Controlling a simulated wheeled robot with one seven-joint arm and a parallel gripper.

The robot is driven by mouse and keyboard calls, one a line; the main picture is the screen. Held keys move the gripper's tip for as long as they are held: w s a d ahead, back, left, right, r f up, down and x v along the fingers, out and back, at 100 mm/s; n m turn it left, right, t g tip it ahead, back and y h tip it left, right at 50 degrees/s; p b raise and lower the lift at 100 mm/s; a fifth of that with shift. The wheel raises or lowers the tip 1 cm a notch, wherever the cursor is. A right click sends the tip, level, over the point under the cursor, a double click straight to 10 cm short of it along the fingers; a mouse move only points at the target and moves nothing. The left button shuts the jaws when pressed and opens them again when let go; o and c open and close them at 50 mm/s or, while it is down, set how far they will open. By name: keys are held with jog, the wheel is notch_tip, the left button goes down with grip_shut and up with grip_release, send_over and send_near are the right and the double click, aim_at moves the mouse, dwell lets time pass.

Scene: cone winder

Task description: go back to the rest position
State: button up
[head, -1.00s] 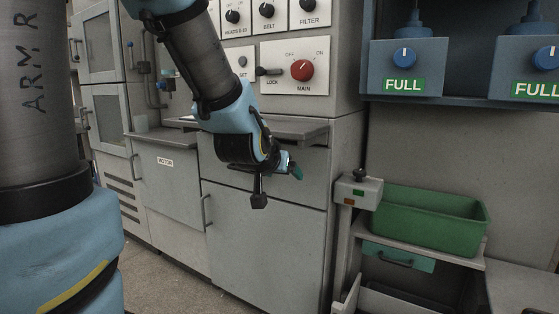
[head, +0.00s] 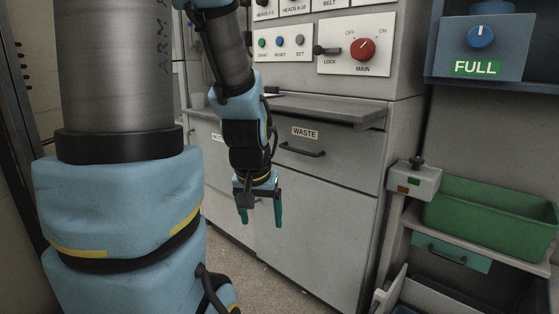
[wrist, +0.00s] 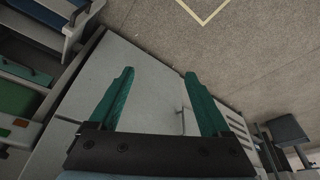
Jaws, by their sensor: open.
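My gripper (head: 259,207) hangs in front of the grey cabinet in the head view, below the worktop edge, with its fingers pointing down. Its two green fingers are apart with nothing between them. In the wrist view my gripper (wrist: 160,100) is also open and empty, with a cabinet front and the floor beyond it. It touches nothing that I can see.
The grey cabinet (head: 310,220) has a worktop ledge (head: 330,110) and a WASTE drawer (head: 310,148). A green bin (head: 490,215) stands on a shelf at the right, beside a small switch box (head: 413,180). The floor (wrist: 245,50) shows a pale painted line.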

jog(key=s+a+f+g, duration=0.1)
jog(key=s+a+g, duration=0.1)
jog(key=s+a, duration=0.1)
notch_tip(320, 180, up, 24)
jog(key=p, duration=2.4)
jog(key=shift+s+n+y, duration=0.15)
jog(key=shift+n+y, duration=0.15)
jog(key=shift+n, duration=0.1)
jog(key=shift+a+f, duration=0.1)
